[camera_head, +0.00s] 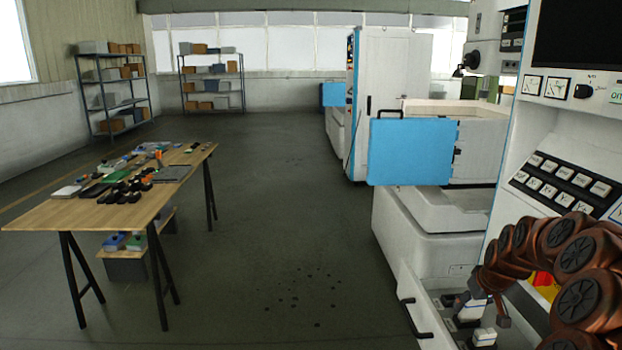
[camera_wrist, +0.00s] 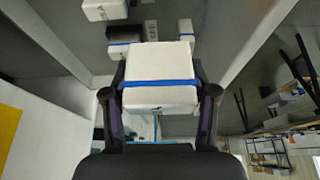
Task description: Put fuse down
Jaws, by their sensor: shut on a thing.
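The fuse (camera_wrist: 160,98) is a white block with a blue band, seen large in the middle of the wrist view. My gripper (camera_wrist: 160,82) is shut on it, with one dark finger on each side. In the head view my gripper (camera_head: 477,286) is low at the right, above an open compartment at the machine's front.
More white blocks (camera_wrist: 105,9) sit beyond the fuse in the wrist view; one white block (camera_head: 484,337) shows in the head view. The machine's button panel (camera_head: 562,180) is close by my arm. A cluttered wooden table (camera_head: 105,211) stands left; the floor between is clear.

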